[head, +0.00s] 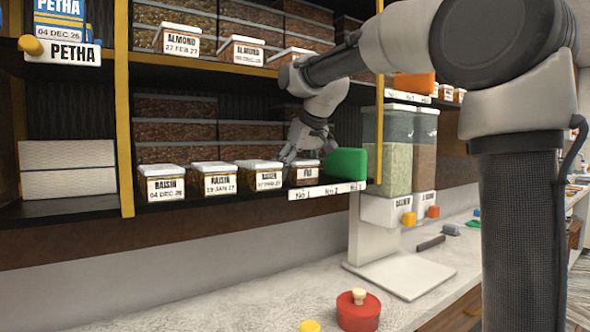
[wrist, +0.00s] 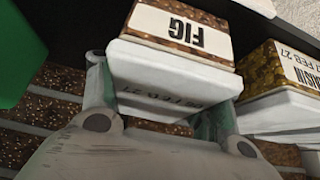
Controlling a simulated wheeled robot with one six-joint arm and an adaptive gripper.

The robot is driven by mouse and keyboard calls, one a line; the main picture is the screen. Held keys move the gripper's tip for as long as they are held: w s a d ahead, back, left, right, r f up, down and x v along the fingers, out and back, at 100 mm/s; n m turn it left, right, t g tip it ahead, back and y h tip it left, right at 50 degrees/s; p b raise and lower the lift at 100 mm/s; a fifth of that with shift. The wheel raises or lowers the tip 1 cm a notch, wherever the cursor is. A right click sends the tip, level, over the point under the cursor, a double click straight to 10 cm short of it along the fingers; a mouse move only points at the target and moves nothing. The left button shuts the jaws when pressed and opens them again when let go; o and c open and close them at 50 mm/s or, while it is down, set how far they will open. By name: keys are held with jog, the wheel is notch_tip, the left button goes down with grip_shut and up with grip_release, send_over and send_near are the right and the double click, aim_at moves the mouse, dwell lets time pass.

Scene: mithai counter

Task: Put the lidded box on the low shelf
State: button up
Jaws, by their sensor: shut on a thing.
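A small clear box of brown pieces with a white lid and a FIG label (head: 304,176) is at the right end of the row on the low shelf (head: 228,198). My gripper (head: 303,150) reaches in from above and is shut on this box. In the wrist view the fig box (wrist: 181,28) appears upside down, its white lid facing my palm between the two fingers (wrist: 160,95). A faint date shows on the lid. The box looks level at the shelf's front. I cannot tell whether its base touches the shelf.
Raisin boxes (head: 220,178) stand in a row just left; one shows close by in the wrist view (wrist: 290,75). A green block (head: 346,163) stands close on the right. The upper shelf (head: 220,66) is overhead. Clear dispensers (head: 397,150) stand further right, above the counter (head: 240,300).

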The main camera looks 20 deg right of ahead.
jog(key=o, duration=1.2)
jog(key=shift+f, duration=0.1)
jog(key=v, duration=1.2)
jog(key=s+d+f+m, duration=0.1)
jog(key=s+d+f, duration=0.3)
jog(key=s+f, duration=0.5)
jog(key=s+d+f+m+g+h, duration=0.1)
jog(key=s+d+f, duration=0.3)
jog(key=s+f, duration=0.5)
jog(key=s+d+f+m+h, duration=0.1)
jog(key=s+d+f, duration=0.4)
jog(key=s+f, duration=0.5)
jog(key=shift+m+g, duration=0.3)
jog(key=shift+g, duration=0.1)
jog(key=shift+r, duration=0.1)
